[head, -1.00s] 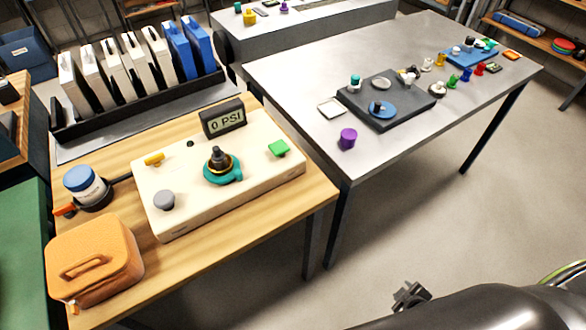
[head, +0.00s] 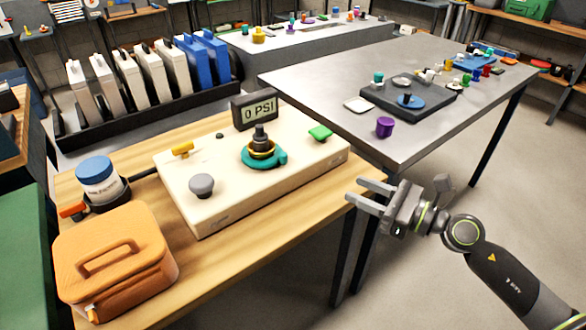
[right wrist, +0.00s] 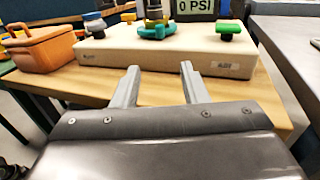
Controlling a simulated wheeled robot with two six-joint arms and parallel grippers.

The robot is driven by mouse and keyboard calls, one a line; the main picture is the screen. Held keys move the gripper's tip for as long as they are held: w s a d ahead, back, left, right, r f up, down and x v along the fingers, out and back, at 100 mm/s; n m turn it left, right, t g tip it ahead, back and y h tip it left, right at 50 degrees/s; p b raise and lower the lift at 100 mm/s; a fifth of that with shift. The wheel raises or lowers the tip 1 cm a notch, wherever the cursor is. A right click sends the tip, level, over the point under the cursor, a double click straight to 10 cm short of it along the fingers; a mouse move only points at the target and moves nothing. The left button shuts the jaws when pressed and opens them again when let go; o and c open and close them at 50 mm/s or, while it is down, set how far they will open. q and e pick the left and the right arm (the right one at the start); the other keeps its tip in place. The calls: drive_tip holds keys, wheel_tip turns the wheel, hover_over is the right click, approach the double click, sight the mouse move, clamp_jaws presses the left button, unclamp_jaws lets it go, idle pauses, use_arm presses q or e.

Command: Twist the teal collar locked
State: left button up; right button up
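The teal collar (head: 262,157) sits around the base of a dark fitting (head: 261,136) on the cream panel box (head: 215,203). Its small handle points to the right. The gauge (head: 254,110) behind it reads 0 PSI. My right gripper (head: 361,190) is open and empty, in front of the box's right end and apart from it. In the right wrist view the two fingers (right wrist: 158,75) are spread and point toward the box, with the teal collar (right wrist: 157,31) beyond them. My left gripper is not in view.
The box also carries a grey knob (head: 202,185), a yellow lever (head: 182,150) and a green knob (head: 320,133). An orange case (head: 113,262) and a blue-capped jar (head: 99,180) stand at left. A metal table (head: 420,130) stands to the right.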

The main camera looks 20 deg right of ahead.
sight(292, 169)
drive_tip(key=p+x, duration=0.3)
drive_tip(key=x, duration=1.3)
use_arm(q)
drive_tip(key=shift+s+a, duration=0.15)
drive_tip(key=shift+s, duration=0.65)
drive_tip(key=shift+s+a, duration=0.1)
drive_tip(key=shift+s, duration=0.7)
use_arm(e)
drive_tip(key=shift+w+a, duration=0.4)
drive_tip(key=shift+w, duration=0.15)
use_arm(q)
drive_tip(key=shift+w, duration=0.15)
use_arm(e)
drive_tip(key=shift+c, duration=0.2)
